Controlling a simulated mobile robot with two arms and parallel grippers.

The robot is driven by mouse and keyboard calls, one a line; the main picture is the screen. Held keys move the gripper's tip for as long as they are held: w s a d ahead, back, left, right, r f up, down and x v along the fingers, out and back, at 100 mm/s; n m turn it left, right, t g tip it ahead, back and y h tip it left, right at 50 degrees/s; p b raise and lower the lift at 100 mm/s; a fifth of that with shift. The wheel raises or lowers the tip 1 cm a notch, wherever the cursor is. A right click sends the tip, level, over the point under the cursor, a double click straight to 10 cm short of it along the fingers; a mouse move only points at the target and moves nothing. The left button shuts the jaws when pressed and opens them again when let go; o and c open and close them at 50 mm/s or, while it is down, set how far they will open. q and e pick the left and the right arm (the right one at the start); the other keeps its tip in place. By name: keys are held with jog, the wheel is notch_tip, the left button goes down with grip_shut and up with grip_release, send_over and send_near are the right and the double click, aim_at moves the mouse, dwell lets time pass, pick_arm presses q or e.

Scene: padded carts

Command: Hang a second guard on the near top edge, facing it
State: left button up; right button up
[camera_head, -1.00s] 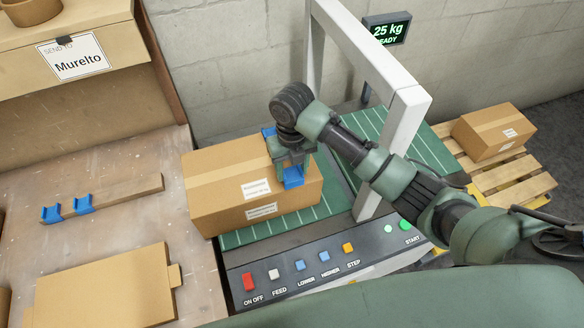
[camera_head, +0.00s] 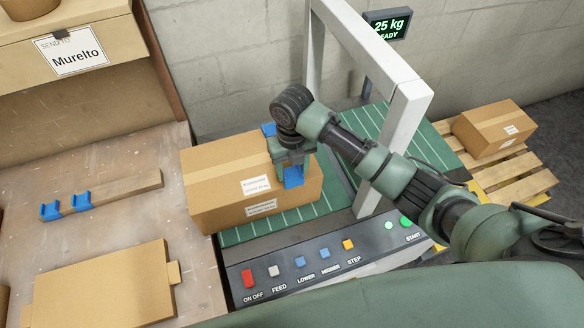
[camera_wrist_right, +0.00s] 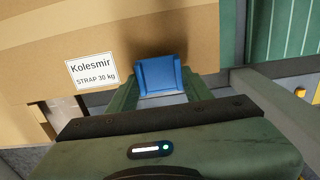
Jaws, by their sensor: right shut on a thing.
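A brown cardboard box (camera_head: 215,190) lies on the green conveyor, with white labels on it. One blue guard (camera_head: 268,130) sits at its far top edge. My right gripper (camera_head: 290,166) is at the box's near top edge, shut on a second blue guard (camera_head: 293,178). In the right wrist view this guard (camera_wrist_right: 160,76) sits between the two fingers, against the box (camera_wrist_right: 190,25) by the label "Kolesmir, STRAP 30 kg". I cannot tell whether it touches the edge. Two more blue guards (camera_head: 50,211) (camera_head: 82,201) sit on a wooden bar at the left. My left gripper is out of view.
A light grey arch (camera_head: 405,115) spans the conveyor (camera_head: 385,130) right of the box. A button panel (camera_head: 310,262) runs along the front. A flat cardboard piece (camera_head: 105,285) lies on the left table. Another box (camera_head: 493,128) stands on a pallet at the right.

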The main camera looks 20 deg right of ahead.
jog(key=shift+f, duration=0.1)
jog(key=shift+f, duration=0.65)
jog(key=shift+f+b, duration=0.25)
jog(key=shift+b, duration=0.05)
dwell(0.4)
jog(key=o, duration=1.4)
jog(key=shift+c, duration=0.2)
jog(key=shift+r, duration=0.1)
jog(key=shift+r+p, duration=0.7)
jog(key=shift+r, duration=0.7)
